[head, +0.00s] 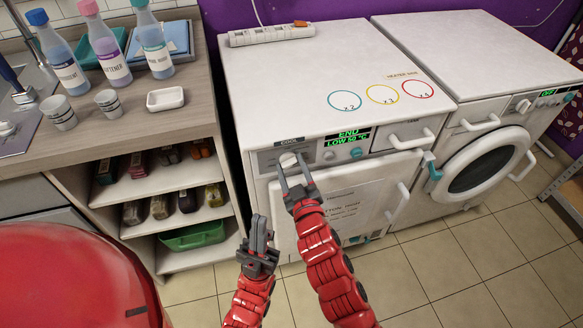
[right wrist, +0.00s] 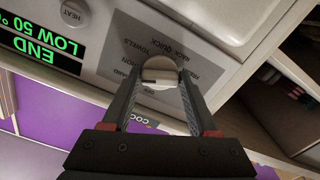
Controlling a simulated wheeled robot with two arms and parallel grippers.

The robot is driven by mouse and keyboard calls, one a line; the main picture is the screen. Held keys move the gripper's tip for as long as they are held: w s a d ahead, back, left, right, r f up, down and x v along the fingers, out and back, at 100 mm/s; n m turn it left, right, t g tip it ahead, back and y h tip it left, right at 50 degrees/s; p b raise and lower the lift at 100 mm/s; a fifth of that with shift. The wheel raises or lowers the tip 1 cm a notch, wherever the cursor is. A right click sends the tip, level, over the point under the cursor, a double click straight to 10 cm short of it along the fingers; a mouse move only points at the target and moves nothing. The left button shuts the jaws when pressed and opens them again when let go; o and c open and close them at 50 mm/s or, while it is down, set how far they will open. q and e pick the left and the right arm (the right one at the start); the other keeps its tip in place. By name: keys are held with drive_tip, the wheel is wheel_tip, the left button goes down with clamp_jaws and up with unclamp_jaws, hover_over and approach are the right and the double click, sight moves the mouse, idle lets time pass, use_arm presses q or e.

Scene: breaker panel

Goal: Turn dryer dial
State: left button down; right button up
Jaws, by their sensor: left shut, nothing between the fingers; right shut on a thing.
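The dryer (head: 300,70) is the nearer white machine. Its dial (head: 289,160) is a round pale knob on the grey control panel, left of the green display (head: 348,138), which reads END and LOW 50. My right gripper (head: 293,168) is shut on the dial, one finger on each side. In the right wrist view the dial (right wrist: 160,73) sits between the fingertips, over a panel with printed labels such as TOWELS and QUICK. My left gripper (head: 260,232) is shut and empty, lower down in front of the dryer's left front edge.
A smaller HEAT knob (right wrist: 73,12) is beside the dial's panel. A white washer (head: 490,50) with a round door stands at right. At left, a counter (head: 130,110) holds bottles and cups above shelves (head: 150,185). A power strip (head: 270,35) lies on the dryer top.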

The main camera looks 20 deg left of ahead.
drive_tip(key=n, duration=0.3)
drive_tip(key=shift+n, duration=0.4)
drive_tip(key=n+b, duration=0.1)
drive_tip(key=n, duration=0.2)
drive_tip(key=shift+f+n, duration=0.1)
drive_tip(key=shift+n, duration=0.2)
drive_tip(key=n, duration=0.5)
drive_tip(key=shift+n, duration=0.4)
drive_tip(key=o, duration=1.3)
drive_tip(key=shift+o, duration=0.2)
